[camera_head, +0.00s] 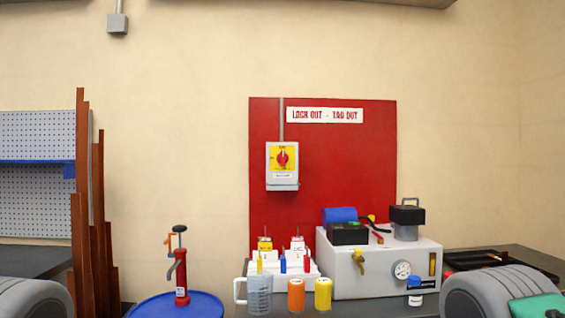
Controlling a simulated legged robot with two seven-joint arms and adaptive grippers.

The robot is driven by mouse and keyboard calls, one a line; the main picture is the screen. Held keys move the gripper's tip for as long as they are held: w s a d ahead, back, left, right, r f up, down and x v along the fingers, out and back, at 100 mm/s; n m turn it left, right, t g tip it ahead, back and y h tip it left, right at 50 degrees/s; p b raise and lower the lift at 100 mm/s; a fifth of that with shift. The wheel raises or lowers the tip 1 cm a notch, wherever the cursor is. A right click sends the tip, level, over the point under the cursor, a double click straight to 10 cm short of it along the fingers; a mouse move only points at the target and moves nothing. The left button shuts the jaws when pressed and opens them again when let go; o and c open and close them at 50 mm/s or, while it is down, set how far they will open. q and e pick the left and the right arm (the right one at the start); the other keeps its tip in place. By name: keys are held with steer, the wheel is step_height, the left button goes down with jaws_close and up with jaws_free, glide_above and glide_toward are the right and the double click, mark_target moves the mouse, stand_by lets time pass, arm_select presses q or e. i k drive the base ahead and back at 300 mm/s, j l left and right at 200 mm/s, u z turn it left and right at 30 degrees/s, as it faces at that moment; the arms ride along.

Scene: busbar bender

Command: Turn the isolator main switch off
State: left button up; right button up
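The isolator main switch (282,160) is a small light-grey box with a yellow face, mounted on a red lock-out board (350,180) on the wall. Its red rotary knob (282,157) sits in the middle of the yellow face and looks roughly upright. The lettering around the knob is too small to read. A grey conduit (282,118) runs up from the box. Neither of my grippers shows. Grey rounded parts at the lower left and lower right corners look like my own arms, and nothing of mine touches the switch.
Below the board, a bench holds a white pump unit (330,268) with a gauge, a clear jug (259,295), an orange can (296,295) and a yellow can (323,294). A blue drum (205,303) with a red hand pump (181,278) stands left. The space before the switch looks clear.

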mark_target(281, 158)
steer(key=i+l, duration=0.85)
